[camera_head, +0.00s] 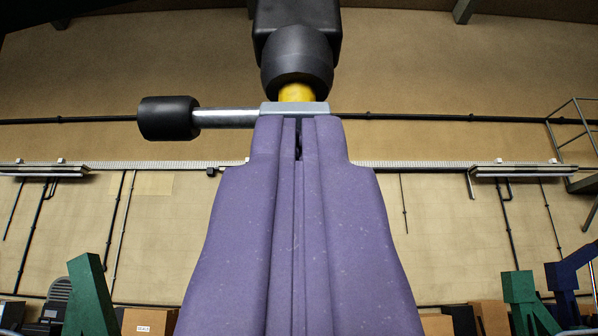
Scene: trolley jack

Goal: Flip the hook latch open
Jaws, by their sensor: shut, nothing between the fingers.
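My gripper (299,135) fills the lower middle of the view. Its two purple fingers lie side by side, shut, with nothing between them. At their tips is a flat grey metal piece (294,107). A bare steel rod with a black cylindrical knob (168,118) runs from it to the left, about level. This looks like the latch and its lever, but the hook itself cannot be made out. Above the metal piece is a yellow part (297,93) under a rounded black housing (296,55). The fingertips appear to touch or nearly touch the metal piece; the exact gap cannot be told.
A beige wall with pipes and lamps (530,171) stands far behind. Green stands (90,296) and cardboard boxes (149,321) show low down at the sides. A metal frame (575,140) is at the far right. The space beside my fingers looks free.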

